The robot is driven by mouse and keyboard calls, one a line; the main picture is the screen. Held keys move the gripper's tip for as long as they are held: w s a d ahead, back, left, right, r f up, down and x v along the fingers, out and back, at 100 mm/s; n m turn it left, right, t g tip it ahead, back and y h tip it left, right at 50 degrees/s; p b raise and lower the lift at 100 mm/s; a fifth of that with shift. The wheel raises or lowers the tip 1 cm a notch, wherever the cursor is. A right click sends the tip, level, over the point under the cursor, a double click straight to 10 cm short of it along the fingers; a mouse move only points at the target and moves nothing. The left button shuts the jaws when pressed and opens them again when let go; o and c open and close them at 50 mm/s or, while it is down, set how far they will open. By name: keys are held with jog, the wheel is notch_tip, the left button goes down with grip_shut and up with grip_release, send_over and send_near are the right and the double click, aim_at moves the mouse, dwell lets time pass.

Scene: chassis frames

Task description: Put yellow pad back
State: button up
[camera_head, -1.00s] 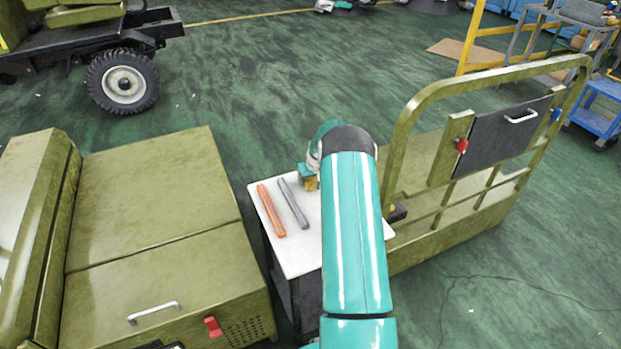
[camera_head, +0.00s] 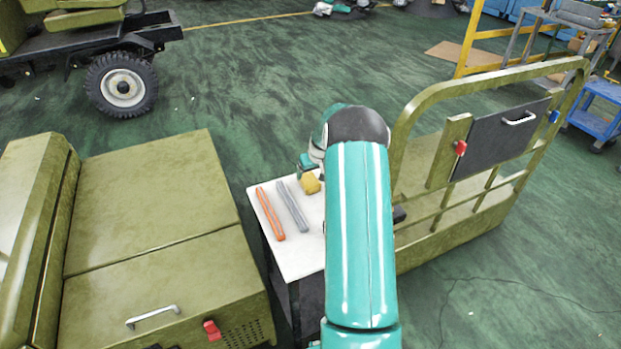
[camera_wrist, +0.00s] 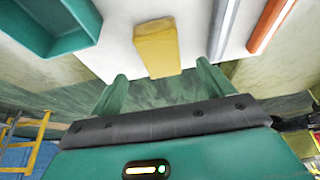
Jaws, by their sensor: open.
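The yellow pad (camera_head: 310,183) lies on the white-topped table (camera_head: 302,258), near its far edge. In the wrist view the yellow pad (camera_wrist: 157,47) lies just beyond the fingertips, roughly between their lines. My gripper (camera_wrist: 163,85) is open and empty there, with its two green fingers apart. In the head view my gripper (camera_head: 307,166) shows only in part, just beyond the pad, and my own arm hides the right part of the table.
An orange bar (camera_head: 270,213) and a grey bar (camera_head: 293,206) lie left of the pad. A teal tray (camera_wrist: 62,30) shows in the wrist view. Olive chassis frames stand left (camera_head: 150,240) and right (camera_head: 470,205) of the table.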

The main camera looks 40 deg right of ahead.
jog(key=s+a+r+n, duration=0.1)
jog(key=s+a+r, duration=0.3)
jog(key=a+r, duration=0.85)
jog(key=s+a+r+n, duration=0.1)
jog(key=s+a+r, duration=0.2)
jog(key=a+r, duration=0.95)
jog(key=s+a+r+t, duration=0.1)
jog(key=s+a+r, duration=0.5)
jog(key=s+a, duration=0.75)
jog(key=s, duration=0.4)
jog(key=s+a+n+y, duration=0.1)
jog(key=s+a, duration=0.3)
jog(key=s, duration=0.3)
jog(key=shift+f, duration=0.3)
jog(key=shift+s, duration=0.1)
